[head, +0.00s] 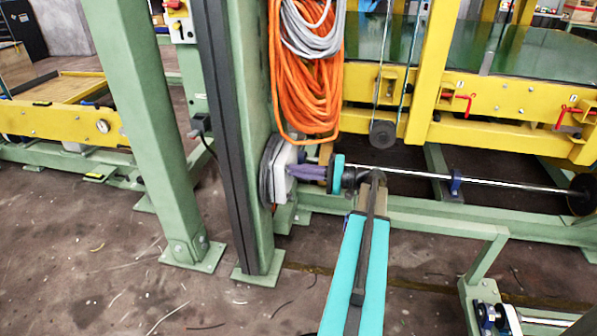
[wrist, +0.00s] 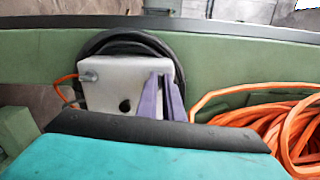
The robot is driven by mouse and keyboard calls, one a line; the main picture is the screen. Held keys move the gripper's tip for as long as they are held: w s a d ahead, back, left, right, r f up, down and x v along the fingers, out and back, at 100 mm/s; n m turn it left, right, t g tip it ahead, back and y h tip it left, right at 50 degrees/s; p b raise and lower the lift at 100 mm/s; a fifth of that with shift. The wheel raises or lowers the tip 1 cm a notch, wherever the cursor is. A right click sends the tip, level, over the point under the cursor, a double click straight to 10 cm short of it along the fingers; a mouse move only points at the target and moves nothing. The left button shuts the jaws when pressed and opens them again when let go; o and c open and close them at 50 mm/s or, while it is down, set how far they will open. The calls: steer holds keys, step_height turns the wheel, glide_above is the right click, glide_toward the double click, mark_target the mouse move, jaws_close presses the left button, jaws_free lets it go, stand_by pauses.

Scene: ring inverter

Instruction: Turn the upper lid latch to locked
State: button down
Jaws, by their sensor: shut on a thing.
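A pale grey box (head: 284,163) with a lid is fixed to the side of the green post. It also shows in the wrist view (wrist: 112,97), where the picture is turned on its side. My gripper (head: 291,172) has purple fingers reaching the box from the right in the head view. In the wrist view the fingertips (wrist: 161,77) come together at the box's upper end, the side towards the orange cable. They are shut on the upper lid latch, which they hide, so its angle cannot be read. A round metal fitting (wrist: 88,75) shows at the lid's other end.
A coil of orange cable (head: 300,85) and a grey one (head: 312,35) hang just above the box. Black cable (wrist: 100,42) loops behind it. The green post (head: 247,120) stands close by. A yellow frame (head: 480,90) fills the right. Open floor lies in front.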

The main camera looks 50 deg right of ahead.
steer(key=shift+n, duration=0.5)
steer(key=c, duration=1.9)
jaws_free()
steer(key=shift+r, duration=0.15)
